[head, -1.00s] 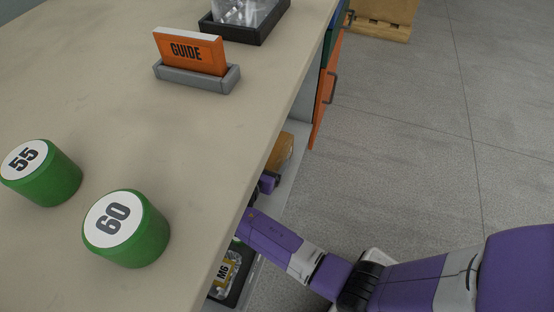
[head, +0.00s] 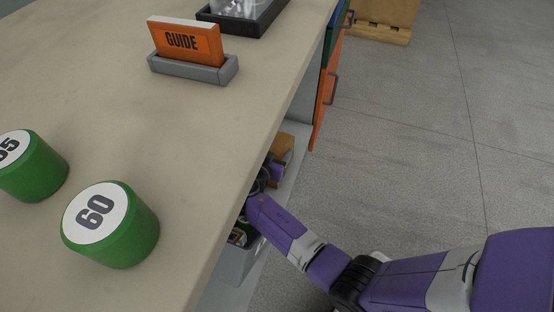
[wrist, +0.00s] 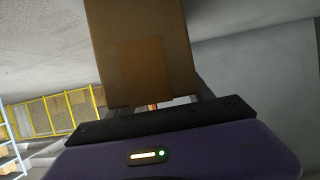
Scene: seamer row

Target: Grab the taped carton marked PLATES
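A brown carton (head: 286,143) sits on the low shelf under the bench edge in the head view, partly hidden by the bench and my gripper. My gripper (head: 275,170) is at the carton's near side, under the bench edge. Its fingers are mostly hidden behind the carton in the wrist view, so I cannot tell whether they grip it.
A grey bin (head: 237,262) stands on the shelf nearer me, below my arm. The bench top (head: 120,110) carries green canisters, one marked 60 (head: 112,225), and an orange GUIDE card (head: 185,42) in a grey holder. Open floor (head: 410,130) lies to the right.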

